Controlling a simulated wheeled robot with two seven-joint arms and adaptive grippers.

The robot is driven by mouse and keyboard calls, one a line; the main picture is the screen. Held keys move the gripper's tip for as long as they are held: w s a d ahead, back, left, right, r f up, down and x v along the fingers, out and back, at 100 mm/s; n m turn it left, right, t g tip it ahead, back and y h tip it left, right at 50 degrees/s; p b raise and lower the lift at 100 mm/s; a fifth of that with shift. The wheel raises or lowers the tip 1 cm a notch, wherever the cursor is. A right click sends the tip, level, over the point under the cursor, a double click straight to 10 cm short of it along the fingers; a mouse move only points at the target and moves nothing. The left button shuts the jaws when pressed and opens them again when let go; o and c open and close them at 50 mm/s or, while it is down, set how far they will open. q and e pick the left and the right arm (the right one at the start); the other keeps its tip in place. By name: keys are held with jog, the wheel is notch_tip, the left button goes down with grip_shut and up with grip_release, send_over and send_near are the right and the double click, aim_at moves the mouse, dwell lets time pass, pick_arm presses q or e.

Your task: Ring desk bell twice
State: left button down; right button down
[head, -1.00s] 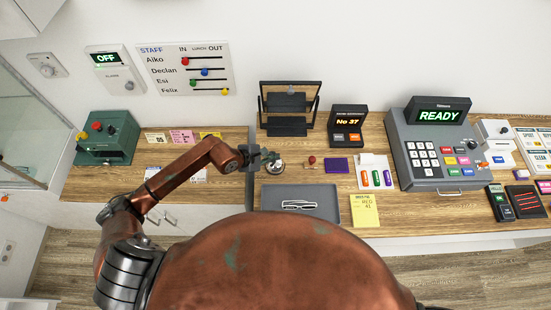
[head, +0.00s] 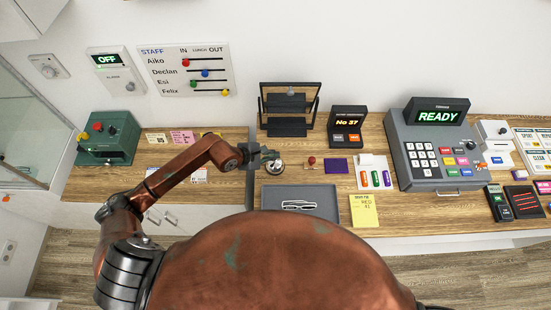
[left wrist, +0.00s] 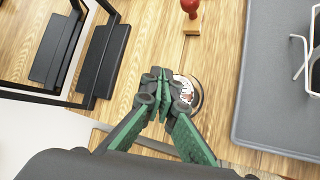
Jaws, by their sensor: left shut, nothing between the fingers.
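The desk bell (head: 277,168) is a small round silver dome on a dark base, on the wooden counter. In the left wrist view the bell (left wrist: 192,92) shows just beyond my fingertips, partly hidden by them. My left gripper (head: 268,155) is shut and empty, its fingertips over or beside the bell's near side; I cannot tell whether they touch it. In the left wrist view its green-padded fingers (left wrist: 157,88) meet at the tips. My right gripper is not in view.
A red-handled stamp (head: 311,161) and purple pad (head: 336,165) lie right of the bell. A grey tray (head: 328,190) is in front, a black stand (head: 290,127) behind. A cash register (head: 432,150) stands further right, a green box (head: 108,140) at left.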

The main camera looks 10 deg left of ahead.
pick_arm(q)
jog(key=shift+r, duration=0.15)
jog(key=shift+r+p, duration=1.4)
jog(key=shift+r, duration=1)
